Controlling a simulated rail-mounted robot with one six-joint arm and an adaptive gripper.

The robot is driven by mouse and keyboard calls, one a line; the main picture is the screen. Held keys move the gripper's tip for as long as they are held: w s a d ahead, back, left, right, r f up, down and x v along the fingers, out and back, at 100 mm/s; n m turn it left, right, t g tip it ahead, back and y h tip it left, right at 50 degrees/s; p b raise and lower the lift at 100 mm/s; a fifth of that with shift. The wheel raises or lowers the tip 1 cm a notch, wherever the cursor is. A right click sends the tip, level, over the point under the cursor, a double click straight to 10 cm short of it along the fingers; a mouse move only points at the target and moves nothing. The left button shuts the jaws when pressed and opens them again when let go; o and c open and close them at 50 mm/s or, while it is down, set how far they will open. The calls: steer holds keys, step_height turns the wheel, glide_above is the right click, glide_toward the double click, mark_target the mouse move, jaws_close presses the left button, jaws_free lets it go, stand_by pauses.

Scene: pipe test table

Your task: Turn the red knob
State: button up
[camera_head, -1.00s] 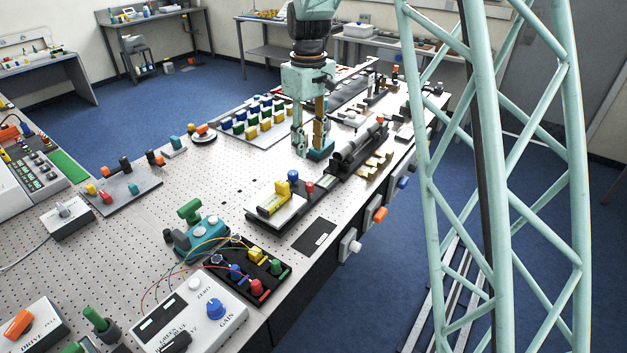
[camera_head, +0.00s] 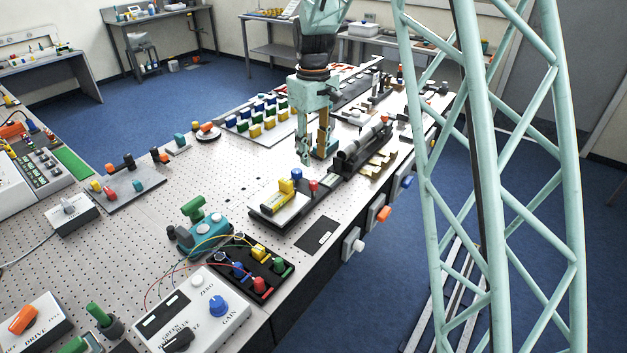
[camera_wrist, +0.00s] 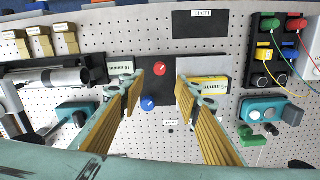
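A small round red knob (camera_wrist: 160,68) and a blue knob (camera_wrist: 147,103) sit on a dark panel (camera_wrist: 152,85) in the wrist view. In the head view, the red knob (camera_head: 314,185) stands beside the blue knob (camera_head: 296,174), near the table's right edge. My gripper (camera_head: 314,152) points down above the table, a little beyond the knobs in the head view. In the wrist view, my gripper (camera_wrist: 160,90) has its fingers spread wide, with both knobs showing between them. It holds nothing, and the red knob appears untouched.
A dark cylinder fixture (camera_head: 360,150) stands close to my gripper. A terminal block with several coloured knobs (camera_head: 248,268) and wires lies nearer. Perforated tabletop to the left (camera_head: 235,185) is clear.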

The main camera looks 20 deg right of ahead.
mark_target(313, 182)
steer(key=shift+f+b, duration=0.35)
steer(key=shift+f, duration=4.7)
steer(key=c, duration=0.8)
steer(key=shift+c, duration=0.2)
steer(key=shift+m, duration=0.5)
steer(key=m, duration=0.3)
steer(key=shift+m, duration=1.9)
